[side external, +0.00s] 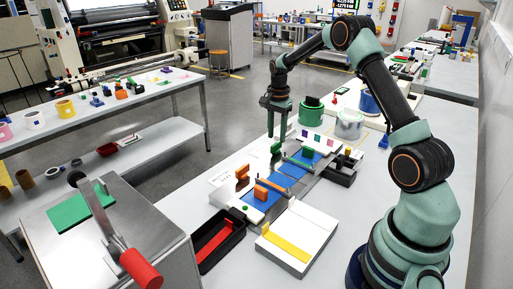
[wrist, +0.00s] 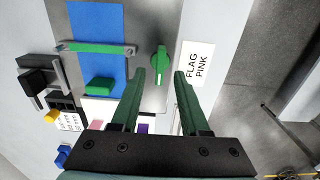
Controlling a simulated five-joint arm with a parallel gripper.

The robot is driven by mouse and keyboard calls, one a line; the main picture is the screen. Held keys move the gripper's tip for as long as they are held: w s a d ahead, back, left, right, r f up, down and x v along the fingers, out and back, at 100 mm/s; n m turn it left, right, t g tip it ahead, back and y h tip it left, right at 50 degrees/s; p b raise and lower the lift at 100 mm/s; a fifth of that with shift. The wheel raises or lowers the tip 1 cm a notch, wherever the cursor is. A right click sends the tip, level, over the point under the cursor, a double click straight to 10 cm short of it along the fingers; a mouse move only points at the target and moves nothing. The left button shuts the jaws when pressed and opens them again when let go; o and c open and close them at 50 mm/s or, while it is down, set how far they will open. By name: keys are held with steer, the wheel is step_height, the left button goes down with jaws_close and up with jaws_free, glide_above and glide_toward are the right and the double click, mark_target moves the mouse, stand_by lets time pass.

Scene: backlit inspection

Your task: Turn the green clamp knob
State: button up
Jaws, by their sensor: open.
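The green clamp knob (wrist: 159,64) shows in the wrist view as an upright elongated handle on the grey plate. In the side external view the green knob (side external: 276,148) is at the far left edge of the fixture. My gripper (wrist: 161,72) is open, its two green fingers pointing toward the knob. The knob lies in line with the gap between the fingertips, and I cannot tell whether they touch it. In the side external view my gripper (side external: 277,137) points down just above the knob. A green clamp bar (wrist: 95,48) crosses the blue strip (wrist: 95,20).
A "FLAG PINK" card (wrist: 198,66) lies right of the knob. A green block (wrist: 99,86) sits on the strip. Orange blocks (side external: 261,193), a black tray (side external: 206,263) and a white box (side external: 313,222) are nearer the camera. A green canister (side external: 311,113) stands behind.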

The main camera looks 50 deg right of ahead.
mark_target(276, 143)
steer(key=shift+f, duration=1.75)
jaws_close()
